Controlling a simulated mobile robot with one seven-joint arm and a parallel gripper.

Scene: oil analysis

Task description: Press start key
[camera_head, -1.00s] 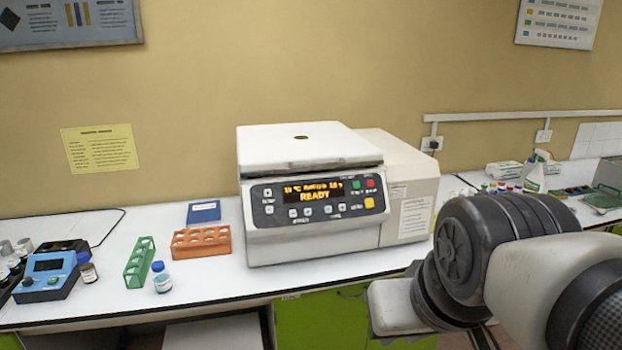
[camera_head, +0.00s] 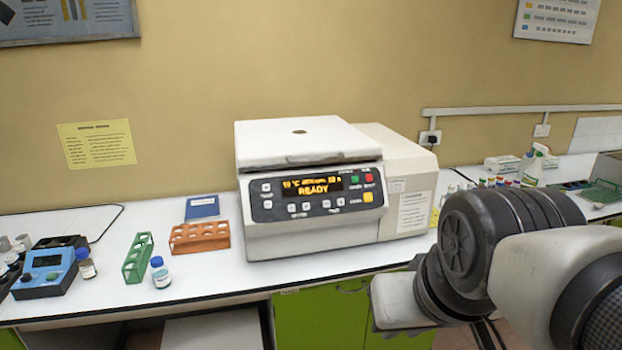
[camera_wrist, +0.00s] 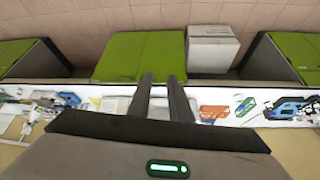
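The white centrifuge (camera_head: 292,238) stands on the bench with its lid (camera_head: 270,140) closed. Its dark front panel (camera_head: 262,212) has a lit orange display (camera_head: 312,187) reading READY. My gripper is outside the head view, where only my arm shows at lower right, clear of the panel.
Left of the centrifuge are an orange rack (camera_head: 200,244), a green rack (camera_head: 134,270), a small bottle (camera_head: 161,279) and a blue device (camera_head: 43,280). A spray bottle (camera_head: 534,170) stands at right. Green cabinets (camera_head: 318,322) lie under the bench edge. The space before the panel looks clear.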

